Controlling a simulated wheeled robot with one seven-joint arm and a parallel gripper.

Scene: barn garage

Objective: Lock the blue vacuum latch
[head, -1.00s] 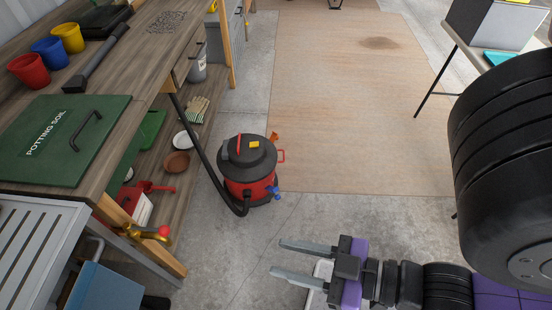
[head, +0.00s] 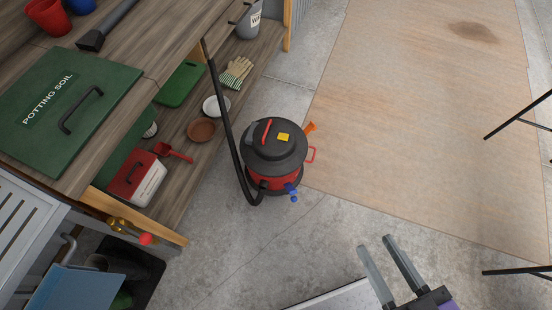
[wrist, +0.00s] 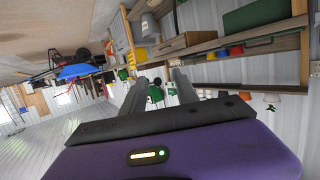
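The vacuum (head: 273,158) stands upright on the concrete floor in the head view, with a black lid and a red body. Its blue latch (head: 291,190) juts out from the lower right front side; I cannot tell its exact angle. An orange latch (head: 310,127) sticks out at the upper right of the lid. My gripper (head: 374,243) is open and empty, to the lower right of the vacuum and apart from it. Its two fingers also show in the wrist view (wrist: 158,76), spread apart. I cannot make out the vacuum in the wrist view.
A black hose (head: 225,120) runs from the vacuum up to the workbench. The bench's lower shelf (head: 182,180) is to the left, with a red-lidded box (head: 138,178). A brown floor mat (head: 430,120) lies right of the vacuum. Bare concrete separates vacuum and gripper.

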